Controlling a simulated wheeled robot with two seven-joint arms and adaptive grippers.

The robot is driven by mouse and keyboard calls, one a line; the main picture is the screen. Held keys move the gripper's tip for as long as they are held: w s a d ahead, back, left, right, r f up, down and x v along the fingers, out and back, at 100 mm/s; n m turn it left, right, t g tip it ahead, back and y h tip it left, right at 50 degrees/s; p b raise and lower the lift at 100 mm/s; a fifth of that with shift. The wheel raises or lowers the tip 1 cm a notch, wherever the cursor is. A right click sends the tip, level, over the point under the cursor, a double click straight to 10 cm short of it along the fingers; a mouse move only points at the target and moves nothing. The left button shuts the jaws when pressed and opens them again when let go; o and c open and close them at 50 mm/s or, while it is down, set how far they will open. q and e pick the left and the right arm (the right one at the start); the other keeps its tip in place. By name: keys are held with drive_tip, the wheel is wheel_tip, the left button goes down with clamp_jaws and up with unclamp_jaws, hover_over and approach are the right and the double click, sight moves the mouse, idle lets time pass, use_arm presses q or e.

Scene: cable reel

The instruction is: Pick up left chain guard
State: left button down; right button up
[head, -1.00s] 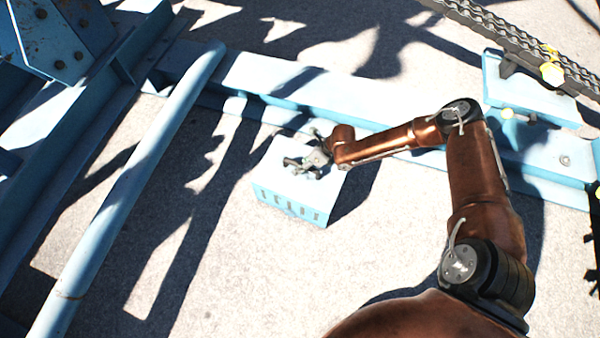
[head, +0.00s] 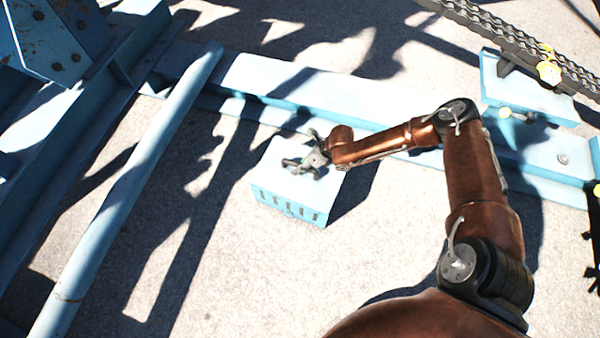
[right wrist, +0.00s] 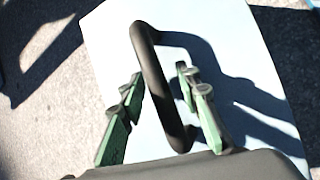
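The chain guard is a light blue box (head: 289,203) with slots along its front side, standing on the concrete beside the long blue beam. My right gripper (head: 300,165) is over its top in the head view. In the right wrist view a dark bar handle (right wrist: 160,85) rises from the pale top (right wrist: 110,60) of the guard. The two green fingers of my right gripper (right wrist: 157,105) are apart, one on each side of the handle, with gaps visible between them and the bar. My left gripper is not in view.
A long blue beam (head: 260,80) runs behind the guard. A blue pipe (head: 130,190) slants along the left. A chain (head: 520,45) and a blue bracket (head: 525,95) are at the upper right. Open concrete (head: 240,285) lies in front.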

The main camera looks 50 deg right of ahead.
clamp_jaws()
drive_tip(key=shift+d, duration=0.1)
idle(0.5)
drive_tip(key=shift+w+r, duration=0.1)
